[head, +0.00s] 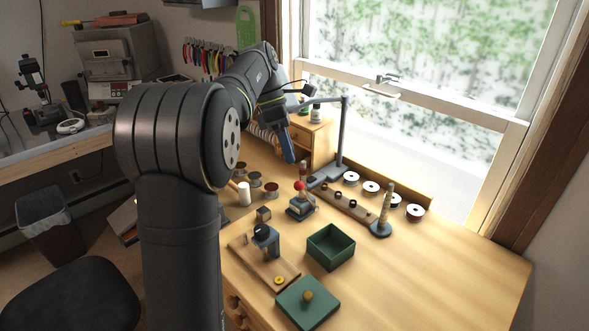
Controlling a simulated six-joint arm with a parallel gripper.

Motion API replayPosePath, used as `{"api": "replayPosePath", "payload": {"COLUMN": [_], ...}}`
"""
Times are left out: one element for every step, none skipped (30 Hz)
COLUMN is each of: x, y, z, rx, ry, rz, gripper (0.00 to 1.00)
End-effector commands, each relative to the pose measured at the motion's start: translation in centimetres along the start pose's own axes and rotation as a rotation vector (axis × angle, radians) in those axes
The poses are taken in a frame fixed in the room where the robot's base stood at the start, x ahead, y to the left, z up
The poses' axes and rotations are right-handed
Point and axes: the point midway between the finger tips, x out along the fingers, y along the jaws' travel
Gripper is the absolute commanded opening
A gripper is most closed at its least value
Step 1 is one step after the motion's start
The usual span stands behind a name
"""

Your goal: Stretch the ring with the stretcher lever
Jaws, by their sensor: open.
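The stretcher (301,208) is a small blue-grey device standing on the wooden bench, with a lever topped by a red ball (299,186). I cannot make out a ring on it at this size. My gripper (289,158) hangs from the arm above and behind the stretcher, pointing down. It is open, apart from the red ball, and I see nothing between its fingers. A small gold round piece (280,281) lies on a wooden board (262,270) at the front; I cannot tell whether it is a ring.
A tapered mandrel (384,212) stands right of the stretcher, beside a wooden rack (346,206). A grey lamp (343,140) rises behind. A green open box (330,247) and a green lid (308,303) lie in front. White spools (371,187) line the back. The bench's right side is clear.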

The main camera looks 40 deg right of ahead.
Motion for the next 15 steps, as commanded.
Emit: {"api": "replayPosePath", "payload": {"x": [-0.9,-1.4,-1.8,-2.2,-2.5,-2.8,-3.0,-3.2,-3.4,-3.5,-3.6,-3.6,-3.7,-3.7,-3.7], "y": [0.1,0.1,0.1,0.1,0.1,0.1,0.1,0.1,0.1,0.1,0.0,0.0,0.0,0.0,0.0], "z": [0.0,0.0,0.0,0.0,0.0,0.0,0.0,0.0,0.0,0.0,0.0,0.0,0.0,0.0,0.0], "rx": [0.0,0.0,-0.001,-0.001,-0.001,-0.001,0.0,0.0,0.0,0.0,0.0,0.0,0.0,0.0,0.0], "ry": [-0.001,-0.001,-0.001,-0.001,-0.001,-0.001,-0.001,-0.001,-0.001,-0.001,-0.001,-0.001,-0.001,-0.001,-0.001], "rz": [0.002,0.003,0.002,0.001,0.002,0.002,0.002,0.001,0.001,0.001,0.001,0.001,0.001,0.001,0.001], "gripper": [0.46,0.46,0.46,0.46,0.46,0.46,0.46,0.46,0.46,0.46,0.46,0.46,0.46,0.46,0.46]}}
